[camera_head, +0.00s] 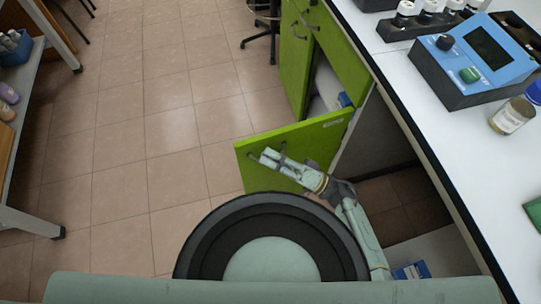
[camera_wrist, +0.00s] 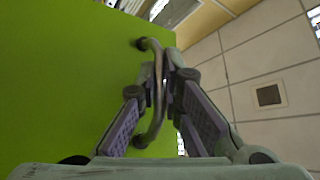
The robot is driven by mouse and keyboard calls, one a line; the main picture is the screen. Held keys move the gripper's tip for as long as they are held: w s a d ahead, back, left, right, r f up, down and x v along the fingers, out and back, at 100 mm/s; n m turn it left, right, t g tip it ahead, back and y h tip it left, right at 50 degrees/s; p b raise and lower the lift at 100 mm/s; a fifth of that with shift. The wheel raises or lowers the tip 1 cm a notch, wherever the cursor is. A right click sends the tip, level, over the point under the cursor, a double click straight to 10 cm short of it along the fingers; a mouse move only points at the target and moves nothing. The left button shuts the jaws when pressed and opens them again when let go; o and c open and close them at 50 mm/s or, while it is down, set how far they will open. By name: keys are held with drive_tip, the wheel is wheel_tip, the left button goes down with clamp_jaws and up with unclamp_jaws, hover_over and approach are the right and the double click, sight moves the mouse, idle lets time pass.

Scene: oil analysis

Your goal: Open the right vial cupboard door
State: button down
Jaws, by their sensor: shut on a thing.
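A bright green cupboard door (camera_head: 310,136) stands swung out from the cabinet under the white bench in the head view. My gripper (camera_head: 270,158) is at the door's face near its outer edge. In the wrist view, the green door (camera_wrist: 65,70) fills the left side, with a curved metal handle (camera_wrist: 154,128) mounted on it. My gripper (camera_wrist: 160,82) is shut on this handle, its two fingers on either side of the bar. The fingers partly hide the middle of the handle.
A second green door (camera_head: 294,60) stands farther along the cabinet. A white and blue item (camera_head: 330,88) shows inside between the doors. The bench (camera_head: 400,85) holds a blue instrument (camera_head: 475,60) and a bottle (camera_head: 512,115). Tiled floor (camera_head: 160,110) is clear to the left.

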drive_tip(key=c, duration=2)
unclamp_jaws()
drive_tip(key=shift+d+f, duration=0.1)
drive_tip(key=v, duration=1.2)
